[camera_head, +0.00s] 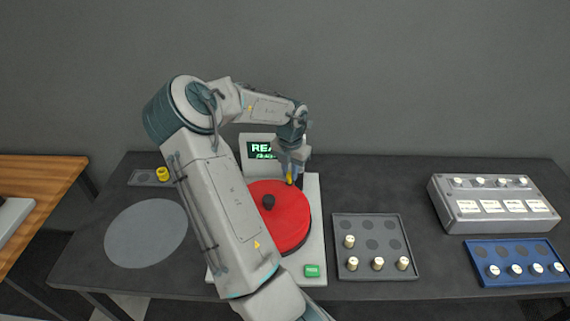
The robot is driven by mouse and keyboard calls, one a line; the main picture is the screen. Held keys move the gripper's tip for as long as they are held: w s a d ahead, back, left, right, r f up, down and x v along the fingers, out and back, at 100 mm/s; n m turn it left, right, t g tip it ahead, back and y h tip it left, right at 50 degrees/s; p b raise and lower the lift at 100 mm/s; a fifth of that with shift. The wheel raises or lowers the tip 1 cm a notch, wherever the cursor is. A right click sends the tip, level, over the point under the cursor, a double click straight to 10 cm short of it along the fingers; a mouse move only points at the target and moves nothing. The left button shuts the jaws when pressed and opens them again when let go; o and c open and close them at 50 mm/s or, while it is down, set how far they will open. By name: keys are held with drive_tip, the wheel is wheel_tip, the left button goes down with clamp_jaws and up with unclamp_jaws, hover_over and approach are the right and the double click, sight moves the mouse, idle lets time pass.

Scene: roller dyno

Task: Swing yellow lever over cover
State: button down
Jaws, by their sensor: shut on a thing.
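The round red cover (289,222) lies on the light grey dyno base (316,240), with a dark knob (268,202) on top. The yellow lever (290,179) stands at the cover's far edge, only a small part of it showing. My gripper (292,177) is at the lever, pointing down, shut on it. The fingers are small in this view and partly hide the lever. My arm hides the left part of the cover and base.
A display (262,150) with green text stands behind the cover. A green button (312,271) is at the base's front. Right are a grey tray (345,222) with several pegs, a blue tray (490,253) and a grey box (450,205). Left are a grey disc (145,235) and a yellow knob (163,173).

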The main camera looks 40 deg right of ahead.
sight(290, 172)
idle(0.5)
drive_tip(key=c, duration=1.3)
unclamp_jaws()
drive_tip(key=shift+r, duration=0.1)
wheel_tip(290, 172, up, 14)
drive_tip(key=shift+f+b, duration=0.2)
drive_tip(key=shift+b, duration=0.15)
